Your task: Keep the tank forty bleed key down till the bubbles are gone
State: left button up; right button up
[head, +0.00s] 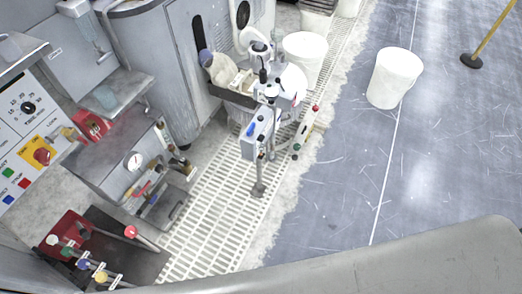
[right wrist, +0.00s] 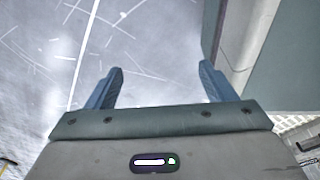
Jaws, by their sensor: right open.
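No key that I can read as the tank forty bleed key shows; labels are too small to read. Possible controls in the head view are a grey box on a stand (head: 257,135) with a blue part, and a panel with red and green knobs (head: 304,133) beside it. Several ball-topped levers (head: 84,264) stand at the lower left. No tank with bubbles can be made out. My right gripper (right wrist: 160,70) is open and empty in the right wrist view, its fingers apart over the grey floor. My left gripper is in no view.
A control panel (head: 12,150) with coloured buttons stands at the left. A pressure gauge (head: 134,161) sits on a grey unit near it. White buckets (head: 395,78) stand on the floor and by the grating (head: 200,235). The blue-grey floor (head: 440,140) at the right is mostly clear.

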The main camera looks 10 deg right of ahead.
jog(key=shift+c, duration=0.3)
grip_shut()
jog(key=shift+w, duration=0.1)
dwell(1.5)
